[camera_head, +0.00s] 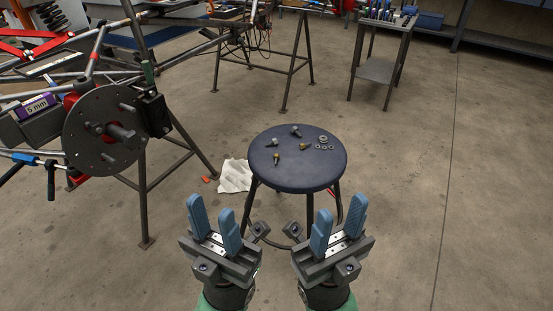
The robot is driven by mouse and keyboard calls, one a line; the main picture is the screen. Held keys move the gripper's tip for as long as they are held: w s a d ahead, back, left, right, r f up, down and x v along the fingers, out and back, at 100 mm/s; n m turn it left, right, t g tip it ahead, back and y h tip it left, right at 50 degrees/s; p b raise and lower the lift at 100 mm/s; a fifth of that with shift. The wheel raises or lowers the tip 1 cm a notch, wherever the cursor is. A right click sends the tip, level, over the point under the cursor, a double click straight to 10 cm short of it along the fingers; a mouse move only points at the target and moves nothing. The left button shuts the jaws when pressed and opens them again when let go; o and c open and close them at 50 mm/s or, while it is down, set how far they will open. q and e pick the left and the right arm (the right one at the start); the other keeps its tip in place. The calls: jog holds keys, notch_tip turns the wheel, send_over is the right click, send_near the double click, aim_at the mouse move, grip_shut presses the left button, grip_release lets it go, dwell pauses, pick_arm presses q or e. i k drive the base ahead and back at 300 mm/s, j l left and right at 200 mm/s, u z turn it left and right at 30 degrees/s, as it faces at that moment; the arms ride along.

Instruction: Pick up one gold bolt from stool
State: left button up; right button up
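The stool (312,176) has a round dark blue seat and stands just beyond my grippers. Several bolts lie on its seat. One gold bolt (304,147) is near the middle, and another gold-coloured bolt (276,158) is at the left. Two darker bolts lie at the back: one grey bolt (296,131) and one bolt at the left (271,143). My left gripper (214,219) is open and empty, in front and to the left of the stool. My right gripper (338,221) is open and empty, in front of the stool's right side.
A tube chassis with a round hub disc (104,129) on stands fills the left. A white cloth (235,175) lies on the floor left of the stool. A tool cart (378,70) stands at the back right. The right floor is clear.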

aim_at(275, 157)
jog(key=i+l+u, duration=0.1)
jog(key=l, duration=0.85)
jog(key=i+l+u, duration=0.15)
jog(key=l, duration=0.8)
jog(key=i+l+u, duration=0.1)
jog(key=l, duration=0.85)
